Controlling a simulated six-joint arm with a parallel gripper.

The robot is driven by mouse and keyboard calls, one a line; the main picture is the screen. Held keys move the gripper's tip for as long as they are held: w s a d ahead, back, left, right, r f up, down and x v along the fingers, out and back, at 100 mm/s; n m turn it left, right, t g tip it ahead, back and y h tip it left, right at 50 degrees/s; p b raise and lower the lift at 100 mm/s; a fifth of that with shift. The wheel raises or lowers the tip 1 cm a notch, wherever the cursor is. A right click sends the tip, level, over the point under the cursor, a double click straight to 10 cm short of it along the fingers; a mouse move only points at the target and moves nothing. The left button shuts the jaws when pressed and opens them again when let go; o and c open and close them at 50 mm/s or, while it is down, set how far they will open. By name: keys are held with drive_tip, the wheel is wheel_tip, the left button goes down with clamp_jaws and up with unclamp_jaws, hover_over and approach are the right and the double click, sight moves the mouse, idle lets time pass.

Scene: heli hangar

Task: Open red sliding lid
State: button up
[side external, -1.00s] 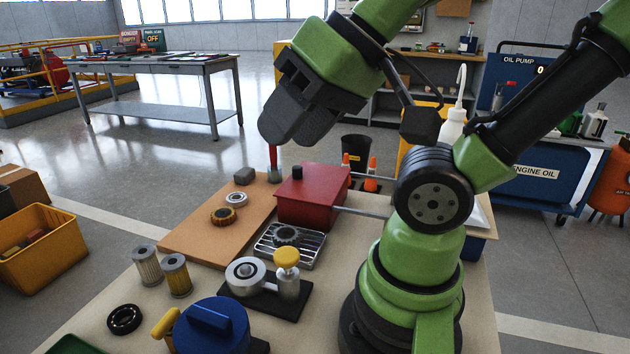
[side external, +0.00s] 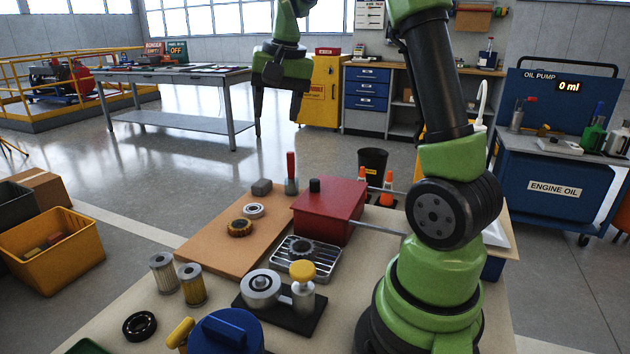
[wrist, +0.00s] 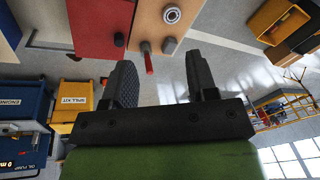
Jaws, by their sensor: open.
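The red sliding lid (side external: 329,207) is on the box at the middle of the workbench, with a black knob (side external: 315,185) standing near its left edge. Metal rails run from the box to the right, toward my arm's base. In the wrist view the red lid (wrist: 97,28) is at the top, left of centre, and the black knob (wrist: 119,40) is at its right edge. My gripper (side external: 278,118) is high beyond the bench, pointing down, apart from the lid. In the wrist view its two fingers (wrist: 165,85) are spread wide with nothing between them.
A red-handled tool (side external: 291,172) stands upright beside the box on the orange-brown board (side external: 205,243). A wire tray with a gear (side external: 301,250) lies in front of the lid. Space above the bench is clear.

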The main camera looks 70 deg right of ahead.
drive_tip(key=d+f+m+g, duration=0.1)
drive_tip(key=d+f+m, duration=0.1)
drive_tip(key=d+f, duration=0.45)
drive_tip(key=m+g, duration=0.2)
approach(315, 180)
drive_tip(key=shift+s+d+f+y, duration=0.1)
drive_tip(key=shift+s+d+y, duration=0.1)
drive_tip(key=shift+y, duration=0.1)
wheel_tip(315, 180, down, 10)
drive_tip(key=shift+r, duration=0.15)
drive_tip(key=shift+c, duration=0.3)
